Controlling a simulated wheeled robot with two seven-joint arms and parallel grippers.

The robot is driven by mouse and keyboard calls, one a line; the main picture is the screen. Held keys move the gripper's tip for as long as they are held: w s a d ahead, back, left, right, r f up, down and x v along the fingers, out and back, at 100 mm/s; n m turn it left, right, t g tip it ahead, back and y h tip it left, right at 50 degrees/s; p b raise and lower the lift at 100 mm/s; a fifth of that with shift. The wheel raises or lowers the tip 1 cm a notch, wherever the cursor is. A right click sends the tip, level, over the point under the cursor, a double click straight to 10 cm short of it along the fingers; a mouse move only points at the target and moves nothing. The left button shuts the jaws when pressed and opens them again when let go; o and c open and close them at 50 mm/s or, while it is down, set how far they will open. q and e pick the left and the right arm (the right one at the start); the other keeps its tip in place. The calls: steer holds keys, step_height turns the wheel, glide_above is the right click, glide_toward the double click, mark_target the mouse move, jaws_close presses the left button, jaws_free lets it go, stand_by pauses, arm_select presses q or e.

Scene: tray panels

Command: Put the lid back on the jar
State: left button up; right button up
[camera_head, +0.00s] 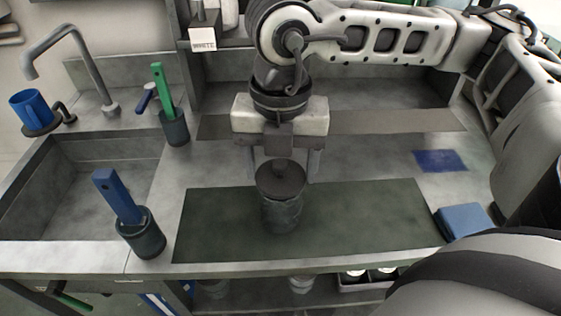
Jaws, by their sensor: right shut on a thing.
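The dark grey jar (282,214) stands upright on the dark green mat (375,215). The round dark lid (281,182) with its knob is directly over the jar's mouth. It looks level, but I cannot tell whether it touches the rim or hangs just above it. My right gripper (281,170) points down from above, with one finger on each side of the lid, and is shut on it. The jar's mouth is hidden under the lid. My left gripper is not in view.
A dark holder (142,236) with a blue-handled tool stands left of the mat; another holder (175,128) with a green-handled tool is behind it. A sink (85,195) is at the left. A blue block (465,221) lies right of the mat, near a flat blue patch (440,161).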

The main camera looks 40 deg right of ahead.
arm_select(q)
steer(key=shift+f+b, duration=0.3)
steer(key=shift+b, duration=0.05)
arm_select(e)
steer(key=shift+f, duration=0.1)
stand_by(0.5)
steer(key=o, duration=1.2)
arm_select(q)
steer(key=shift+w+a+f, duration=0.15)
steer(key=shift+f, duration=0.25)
arm_select(e)
steer(key=shift+r+p, duration=1.05)
steer(key=shift+r, duration=0.65)
steer(key=shift+r+p, duration=0.45)
steer(key=shift+r, duration=0.3)
steer(key=shift+r+p, duration=0.65)
steer(key=shift+r, duration=0.5)
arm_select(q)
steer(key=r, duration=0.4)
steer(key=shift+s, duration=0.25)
